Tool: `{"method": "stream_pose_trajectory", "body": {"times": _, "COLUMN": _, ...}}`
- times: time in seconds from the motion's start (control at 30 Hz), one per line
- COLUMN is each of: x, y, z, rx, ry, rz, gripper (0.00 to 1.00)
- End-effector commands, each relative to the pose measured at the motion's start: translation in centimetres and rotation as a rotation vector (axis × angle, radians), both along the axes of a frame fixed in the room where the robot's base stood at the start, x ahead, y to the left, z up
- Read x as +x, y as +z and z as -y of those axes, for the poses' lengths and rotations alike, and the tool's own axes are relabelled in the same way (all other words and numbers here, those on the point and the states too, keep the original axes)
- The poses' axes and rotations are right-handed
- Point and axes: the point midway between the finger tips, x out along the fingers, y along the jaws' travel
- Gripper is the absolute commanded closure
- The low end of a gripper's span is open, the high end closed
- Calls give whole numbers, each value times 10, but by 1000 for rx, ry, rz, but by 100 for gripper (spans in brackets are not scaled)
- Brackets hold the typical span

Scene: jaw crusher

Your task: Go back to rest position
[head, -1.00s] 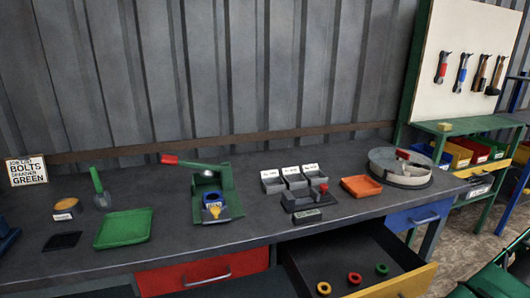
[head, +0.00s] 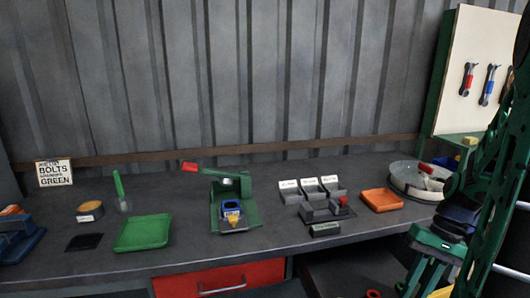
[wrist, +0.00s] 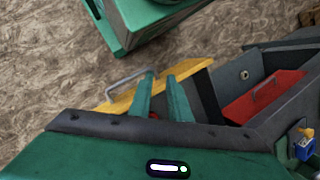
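My gripper (head: 424,292) hangs at the lower right of the head view, with my green arm beside it at the right edge. Its two teal fingers also show in the wrist view (wrist: 163,78). They stand apart with nothing seen between them. In the wrist view they are seen against the open yellow-fronted drawer (wrist: 190,75). The crusher (head: 234,205), green with a red-tipped lever, stands on the workbench. A blue cup with something yellow sits in it.
The dark workbench (head: 300,240) carries a green tray (head: 143,233), grey bins (head: 311,188), an orange tray (head: 382,200) and a round pan (head: 418,182). A red drawer (head: 220,278) is shut below. A tool board (head: 480,60) stands at the right.

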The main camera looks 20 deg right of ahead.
Motion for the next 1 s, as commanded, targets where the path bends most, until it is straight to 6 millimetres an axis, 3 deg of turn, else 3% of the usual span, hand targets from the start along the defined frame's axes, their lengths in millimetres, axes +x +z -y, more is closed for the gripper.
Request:
{"method": "stream_pose_trajectory", "body": {"times": 0.2, "x": -7, "y": 32, "z": -25, "rx": -161, "ry": 43, "rz": 17, "gripper": 83}}
{"method": "stream_pose_trajectory", "body": {"times": 0.5, "x": -27, "y": 61, "z": -47, "rx": -320, "ry": 58, "rz": 84, "gripper": 83}}
{"method": "stream_pose_trajectory", "body": {"times": 1.0, "x": -37, "y": 69, "z": -51, "rx": -365, "ry": 51, "rz": 114, "gripper": 83}}
